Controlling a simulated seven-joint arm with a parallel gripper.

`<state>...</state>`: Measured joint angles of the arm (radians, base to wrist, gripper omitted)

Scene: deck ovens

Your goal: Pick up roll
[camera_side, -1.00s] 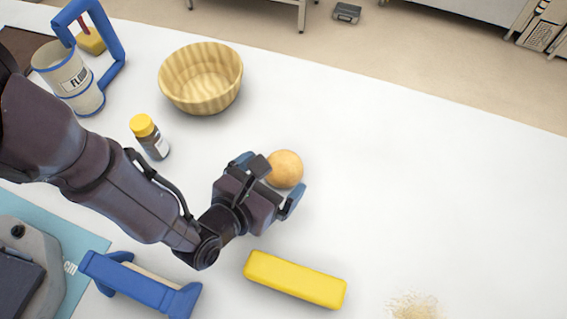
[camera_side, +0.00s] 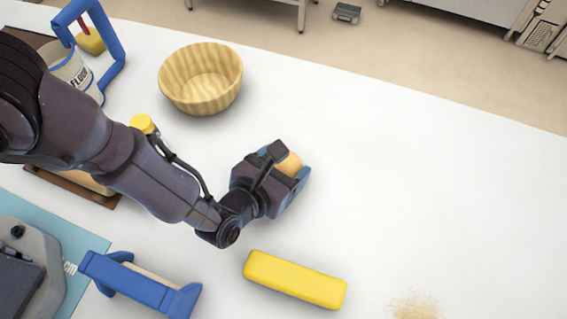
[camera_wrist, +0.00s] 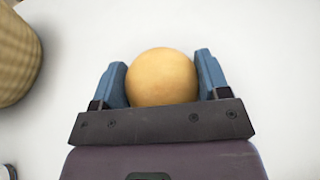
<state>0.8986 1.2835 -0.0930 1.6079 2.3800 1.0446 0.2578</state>
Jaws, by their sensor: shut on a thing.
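The roll (camera_side: 291,163) is round and golden-brown. In the side view it is partly hidden behind my gripper (camera_side: 290,170). In the wrist view the roll (camera_wrist: 162,77) sits between the two blue fingers of my gripper (camera_wrist: 162,82), one on each side of it. The gripper is shut on the roll. I cannot tell whether the roll touches the table or is slightly above it.
A striped wooden bowl (camera_side: 201,79) stands up and left of the roll. A yellow-capped jar (camera_side: 142,123) is mostly behind my arm. A yellow bar (camera_side: 294,279) and a blue-handled tool (camera_side: 140,284) lie toward the front. The table's right side is mostly clear.

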